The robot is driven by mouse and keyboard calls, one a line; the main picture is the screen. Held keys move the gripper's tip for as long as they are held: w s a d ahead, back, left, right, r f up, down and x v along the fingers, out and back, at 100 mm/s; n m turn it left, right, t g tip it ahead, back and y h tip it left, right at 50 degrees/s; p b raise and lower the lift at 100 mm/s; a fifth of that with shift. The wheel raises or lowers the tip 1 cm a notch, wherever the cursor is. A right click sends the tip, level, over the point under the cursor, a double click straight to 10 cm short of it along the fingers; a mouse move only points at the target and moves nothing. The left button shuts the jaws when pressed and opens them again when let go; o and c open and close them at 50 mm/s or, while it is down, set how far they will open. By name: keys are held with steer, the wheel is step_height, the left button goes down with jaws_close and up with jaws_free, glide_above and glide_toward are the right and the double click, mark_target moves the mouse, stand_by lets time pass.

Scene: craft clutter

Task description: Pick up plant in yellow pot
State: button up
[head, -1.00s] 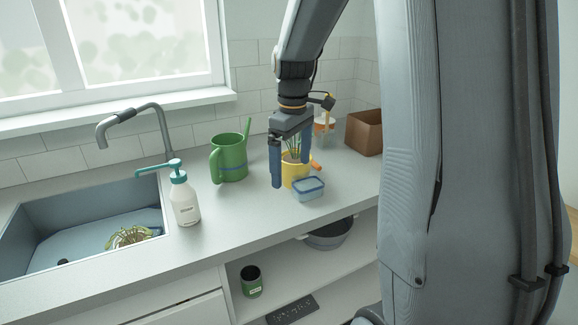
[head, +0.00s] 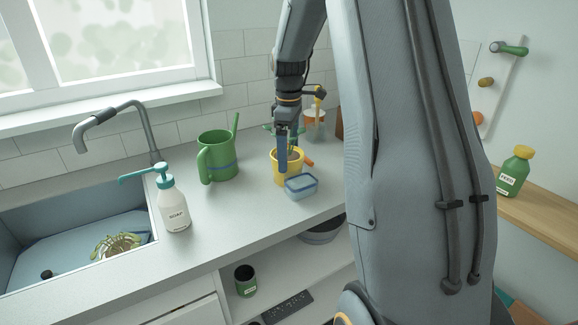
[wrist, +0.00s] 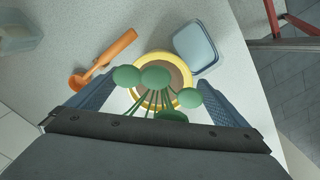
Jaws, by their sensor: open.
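The plant (wrist: 155,76) has several round green leaves on thin stems. It stands upright in a yellow pot (head: 296,164) on the counter, left of my arm in the head view. My gripper (head: 283,168) points down at the pot, and one blue finger hides part of it. In the wrist view, my gripper (wrist: 156,84) is open, with one finger on each side of the plant and the yellow pot's rim (wrist: 189,98). I cannot tell whether either finger touches the pot. The lower pot is hidden from the wrist view.
A blue-lidded container (head: 302,186) sits close to the pot. An orange spoon-like tool (wrist: 108,55) lies on its other side. A green watering can (head: 217,158), soap bottle (head: 174,203) and sink (head: 60,240) are further left. A clear jar (head: 316,124) stands behind.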

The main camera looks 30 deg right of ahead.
steer(key=shift+f, duration=0.2)
steer(key=c, duration=2.2)
steer(key=shift+o, duration=0.2)
steer(key=shift+r, duration=0.1)
